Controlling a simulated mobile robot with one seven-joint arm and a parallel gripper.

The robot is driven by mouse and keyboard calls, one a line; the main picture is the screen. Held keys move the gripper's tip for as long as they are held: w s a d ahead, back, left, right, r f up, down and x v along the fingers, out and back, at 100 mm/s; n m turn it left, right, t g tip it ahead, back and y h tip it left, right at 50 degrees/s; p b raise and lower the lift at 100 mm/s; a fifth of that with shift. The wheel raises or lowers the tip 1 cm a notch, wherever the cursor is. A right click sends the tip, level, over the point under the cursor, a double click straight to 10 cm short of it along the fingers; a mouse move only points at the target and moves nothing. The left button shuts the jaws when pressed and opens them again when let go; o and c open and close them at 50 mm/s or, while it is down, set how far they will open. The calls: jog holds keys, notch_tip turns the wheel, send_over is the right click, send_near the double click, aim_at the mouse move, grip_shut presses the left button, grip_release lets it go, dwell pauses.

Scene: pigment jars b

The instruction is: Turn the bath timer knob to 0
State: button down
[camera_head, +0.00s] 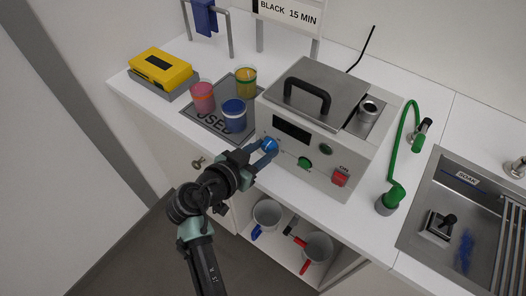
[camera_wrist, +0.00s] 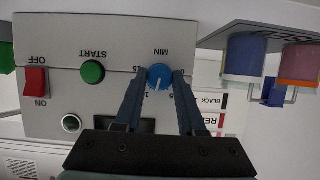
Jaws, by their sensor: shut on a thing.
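The blue timer knob (camera_wrist: 159,76) is on the front panel of the grey bath unit (camera_head: 335,165), under the word MIN in the wrist view. Its white pointer line points down and slightly left in that view, towards a partly hidden number starting with 1. In the head view the knob (camera_head: 271,145) is at the panel's lower left. My gripper (camera_wrist: 158,79) has one finger on each side of the knob and is shut on it. My gripper (camera_head: 265,152) also shows in the head view.
The panel also holds a green START button (camera_head: 305,163) and a red ON/OFF switch (camera_head: 340,177). Pink (camera_head: 202,97), blue (camera_head: 233,115) and yellow (camera_head: 245,81) jars stand on a mat left of the unit. A green hose (camera_head: 395,150) and sink (camera_head: 430,225) are right.

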jog(key=n+h+b, duration=0.1)
jog(key=n, duration=0.1)
jog(key=n+g+h+b, duration=0.1)
jog(key=n, duration=0.1)
jog(key=shift+w+a+f+n+h, duration=0.2)
jog(key=shift+n+h, duration=0.1)
jog(key=shift+h, duration=0.1)
jog(key=n+g+h+b, duration=0.1)
jog(key=n+h+b, duration=0.1)
jog(key=n, duration=0.1)
jog(key=shift+a+f+n, duration=0.1)
jog(key=shift+n, duration=0.3)
jog(key=n+h+b, duration=0.1)
jog(key=n+h, duration=0.1)
jog(key=n, duration=0.2)
jog(key=shift+f+n+t, duration=0.1)
jog(key=shift+n+t, duration=0.2)
jog(key=n+t+h, duration=0.1)
jog(key=n, duration=0.2)
jog(key=n+h, duration=0.1)
jog(key=n, duration=0.2)
jog(key=shift+f+t, duration=0.15)
jog(key=shift+t, duration=0.25)
jog(key=c, duration=0.5)
grip_release()
